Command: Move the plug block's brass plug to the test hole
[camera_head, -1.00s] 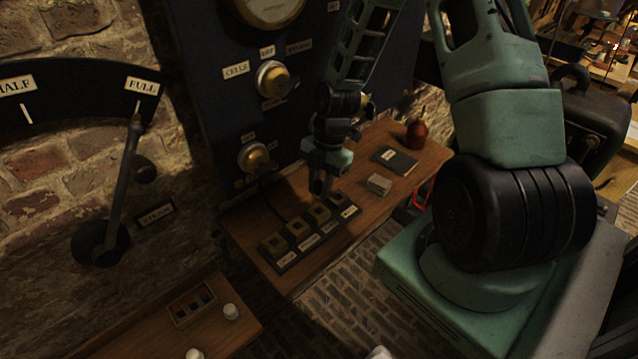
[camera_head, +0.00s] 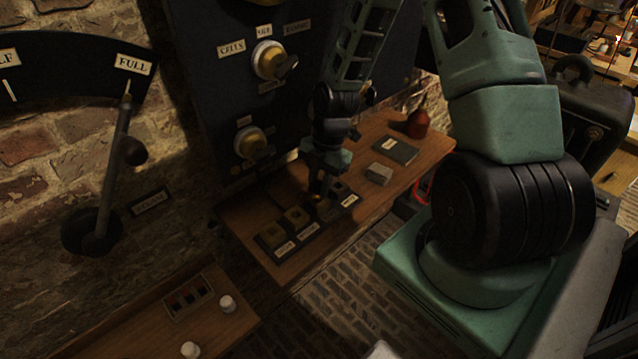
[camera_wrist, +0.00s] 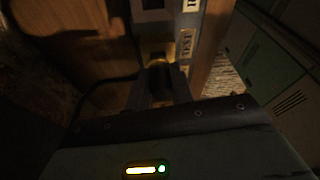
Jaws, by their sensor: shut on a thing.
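The black plug block (camera_head: 296,240) lies on the wooden shelf, with a row of brass-coloured square plates and white labels. My gripper (camera_head: 318,195) points down over the block's right half and hides part of it. In the wrist view my gripper (camera_wrist: 160,82) is shut on the plug (camera_wrist: 158,70), which looks dark and is mostly hidden between the fingers. The TEST label (camera_wrist: 187,43) is just beside it, and a brass plate (camera_wrist: 153,47) shows right at the fingertips. I cannot tell how deep the plug sits in a hole.
A grey box (camera_head: 379,173), a dark book (camera_head: 396,150) and a red-brown bottle (camera_head: 418,123) stand on the shelf to the right. The dark panel with brass knobs (camera_head: 250,143) rises close behind the block. A lever (camera_head: 113,165) is at left.

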